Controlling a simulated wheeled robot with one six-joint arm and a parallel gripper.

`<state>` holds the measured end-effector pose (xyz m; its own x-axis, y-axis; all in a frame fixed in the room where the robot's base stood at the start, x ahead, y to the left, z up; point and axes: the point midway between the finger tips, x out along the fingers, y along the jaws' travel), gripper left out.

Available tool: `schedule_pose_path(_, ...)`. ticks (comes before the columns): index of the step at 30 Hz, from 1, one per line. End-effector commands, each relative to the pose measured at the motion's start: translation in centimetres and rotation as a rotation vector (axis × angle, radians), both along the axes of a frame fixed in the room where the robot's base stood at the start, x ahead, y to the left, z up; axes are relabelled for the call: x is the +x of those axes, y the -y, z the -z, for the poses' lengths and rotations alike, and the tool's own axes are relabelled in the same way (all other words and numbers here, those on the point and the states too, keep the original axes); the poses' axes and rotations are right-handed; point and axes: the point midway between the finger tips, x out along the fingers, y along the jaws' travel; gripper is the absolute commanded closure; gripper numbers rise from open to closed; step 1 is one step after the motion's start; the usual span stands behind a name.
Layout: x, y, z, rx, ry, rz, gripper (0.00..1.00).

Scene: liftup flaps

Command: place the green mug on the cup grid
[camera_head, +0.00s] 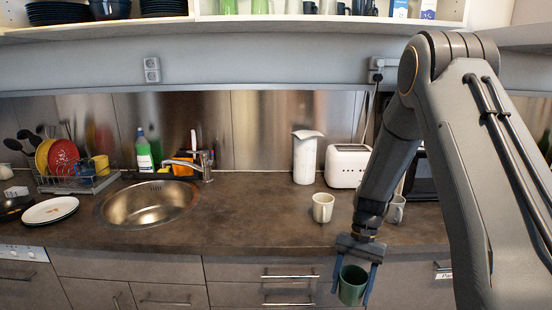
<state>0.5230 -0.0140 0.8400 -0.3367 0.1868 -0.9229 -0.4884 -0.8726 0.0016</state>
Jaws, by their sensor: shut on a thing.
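The green mug (352,287) is between the two blue fingers of my gripper (354,282), which is shut on it. The mug hangs in front of the counter's front edge, before the drawers, with its opening facing up. No cup grid can be made out with certainty. On the shelf above the counter, at the top of the view, stand several cups and mugs (308,7), cut off by the frame's top edge.
A toaster (347,166) and white pitcher (305,157) stand at the back. The sink (150,203) and dish rack (75,180) are left. The middle counter is clear.

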Motion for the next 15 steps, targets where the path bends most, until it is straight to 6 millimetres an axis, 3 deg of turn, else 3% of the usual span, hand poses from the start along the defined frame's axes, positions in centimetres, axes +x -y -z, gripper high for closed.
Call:
schedule_pose_path(3, -0.7, -1.0, 2.6, 0.001, -0.002, -0.266, 0.7)
schedule_pose_path(6, -1.1, -1.3, 3.9, 0.001, 0.0, -0.415, 0.7)
schedule_pose_path(15, -1.3, -1.4, 4.8, 0.001, 0.003, -0.516, 0.7)
